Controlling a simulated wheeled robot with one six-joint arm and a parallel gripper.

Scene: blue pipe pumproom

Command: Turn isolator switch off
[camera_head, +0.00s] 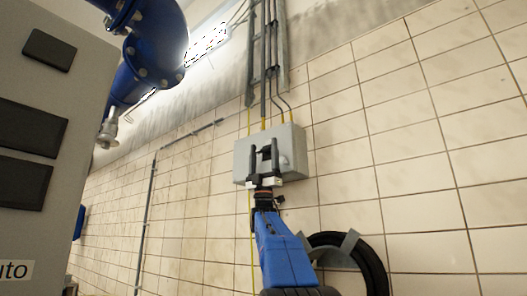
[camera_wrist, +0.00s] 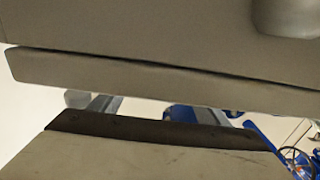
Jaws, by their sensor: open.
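A grey isolator box (camera_head: 244,150) hangs on the tiled wall in the head view. My gripper (camera_head: 263,152) is raised in front of it, its two dark fingers apart with a gap between them. The fingers cover the middle of the box front, and I cannot tell whether they touch it. A pale rounded bump (camera_head: 286,160) shows on the box right of the fingers. In the wrist view a grey box surface (camera_wrist: 130,30) fills the top, with a rounded grey part (camera_wrist: 286,15) at the upper right. I cannot make out the switch handle or its position.
Cables and conduit (camera_head: 266,75) enter the box from above. A coiled black hose (camera_head: 368,265) hangs at lower right. A grey cabinet (camera_head: 85,60) stands close at left, with blue pipework (camera_head: 150,45) behind it. The tiled wall right of the box is bare.

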